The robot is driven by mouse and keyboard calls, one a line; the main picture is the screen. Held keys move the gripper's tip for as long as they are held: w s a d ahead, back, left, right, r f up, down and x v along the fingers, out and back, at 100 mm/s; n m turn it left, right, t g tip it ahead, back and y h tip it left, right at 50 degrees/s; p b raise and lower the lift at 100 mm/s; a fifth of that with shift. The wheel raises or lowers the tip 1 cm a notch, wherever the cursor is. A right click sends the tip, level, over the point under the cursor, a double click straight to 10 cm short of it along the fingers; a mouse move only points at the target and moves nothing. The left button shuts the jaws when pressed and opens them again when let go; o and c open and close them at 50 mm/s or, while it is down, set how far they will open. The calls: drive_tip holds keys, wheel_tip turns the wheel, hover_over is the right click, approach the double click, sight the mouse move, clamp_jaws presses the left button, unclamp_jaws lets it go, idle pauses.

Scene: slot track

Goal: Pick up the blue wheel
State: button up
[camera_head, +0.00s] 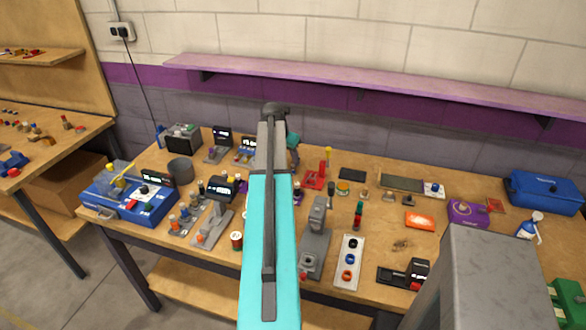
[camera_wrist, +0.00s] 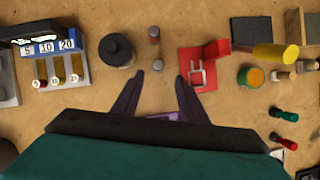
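A small blue ring-shaped piece (camera_head: 349,258), which looks like the blue wheel, sits on a white strip (camera_head: 346,283) near the front of the workbench, between a dark piece (camera_head: 353,243) and an orange piece (camera_head: 347,274). It is not seen in the wrist view. My gripper (camera_wrist: 160,77) is open, its two purple fingers apart with only bare wood between their tips. It points down over the bench, further back and left of the blue piece. In the head view my arm hides most of the gripper.
A red stand (camera_wrist: 205,66) is just right of the fingers, with a small grey-brown peg (camera_wrist: 154,35) ahead and a black round knob (camera_wrist: 116,49) to the left. A grey press-like device (camera_head: 315,240) stands directly left of the white strip. An orange block (camera_head: 419,220) lies right.

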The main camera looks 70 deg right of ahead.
sight(292, 166)
drive_tip(key=shift+x, duration=1.15)
drive_tip(key=shift+p, duration=0.3)
drive_tip(key=shift+p+x, duration=0.8)
drive_tip(key=shift+x, duration=0.4)
drive_tip(key=shift+w+p+x, duration=0.2)
drive_tip(key=shift+p+x, duration=0.2)
drive_tip(key=shift+x, duration=0.95)
drive_tip(key=shift+d, duration=0.1)
clamp_jaws()
